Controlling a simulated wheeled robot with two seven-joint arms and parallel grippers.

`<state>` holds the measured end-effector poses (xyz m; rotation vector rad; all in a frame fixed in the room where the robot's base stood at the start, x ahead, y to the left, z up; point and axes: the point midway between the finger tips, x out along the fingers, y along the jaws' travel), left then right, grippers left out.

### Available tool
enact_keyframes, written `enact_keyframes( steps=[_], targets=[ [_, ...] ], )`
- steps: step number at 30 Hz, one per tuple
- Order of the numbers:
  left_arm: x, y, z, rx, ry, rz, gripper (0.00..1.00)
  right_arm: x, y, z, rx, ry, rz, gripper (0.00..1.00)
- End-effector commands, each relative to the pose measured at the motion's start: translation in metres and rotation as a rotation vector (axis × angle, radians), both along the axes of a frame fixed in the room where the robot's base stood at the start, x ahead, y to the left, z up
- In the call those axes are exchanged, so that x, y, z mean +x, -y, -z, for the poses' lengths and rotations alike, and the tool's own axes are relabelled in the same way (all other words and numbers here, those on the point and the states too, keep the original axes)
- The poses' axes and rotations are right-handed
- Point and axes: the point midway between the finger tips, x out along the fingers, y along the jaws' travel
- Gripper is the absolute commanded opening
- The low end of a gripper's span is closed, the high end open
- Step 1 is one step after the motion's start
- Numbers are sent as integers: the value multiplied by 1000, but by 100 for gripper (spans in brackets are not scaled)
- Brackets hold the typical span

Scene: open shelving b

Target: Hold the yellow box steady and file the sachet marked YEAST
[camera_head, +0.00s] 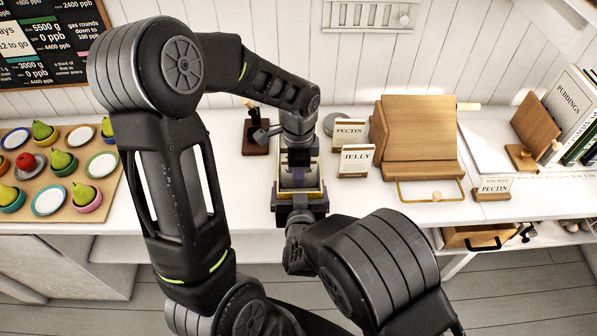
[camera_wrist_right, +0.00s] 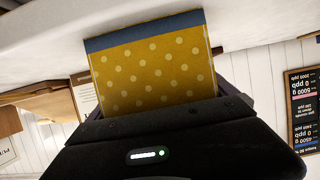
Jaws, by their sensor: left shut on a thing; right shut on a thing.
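The yellow box (camera_head: 284,194) stands on the white counter, mostly hidden by my arms in the head view. In the right wrist view the yellow box (camera_wrist_right: 150,75) shows a face with pale dots and a blue band. My right gripper (camera_head: 300,206) is shut on its near side. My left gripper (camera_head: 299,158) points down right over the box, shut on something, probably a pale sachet. Its marking and its depth in the box cannot be read. Cards marked PECTIN (camera_head: 350,131) and JELLY (camera_head: 356,160) stand just right of the box. No YEAST marking is legible.
A wooden slanted stand (camera_head: 420,135) is right of the cards. Another PECTIN card (camera_head: 493,187) stands farther right, near books (camera_head: 568,112). A dark-based item (camera_head: 257,136) is left of the box. A board with fruit and bowls (camera_head: 60,172) lies at left.

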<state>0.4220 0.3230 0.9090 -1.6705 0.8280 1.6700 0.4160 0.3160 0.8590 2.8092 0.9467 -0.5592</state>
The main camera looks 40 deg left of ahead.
Motion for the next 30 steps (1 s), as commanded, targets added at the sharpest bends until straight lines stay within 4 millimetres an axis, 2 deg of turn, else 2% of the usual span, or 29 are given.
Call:
enact_keyframes(
  steps=[3,4,13,30],
  targets=[
    [0,0,0,0,0,0,0,0,0,-1,1,1,0,24],
    [0,0,0,0,0,0,12,0,0,-1,1,1,0,24],
    [0,0,0,0,0,1,37,0,0,-1,1,1,0,24],
    [0,0,-1,0,0,1,37,0,0,-1,1,2,0,24]
  ],
)
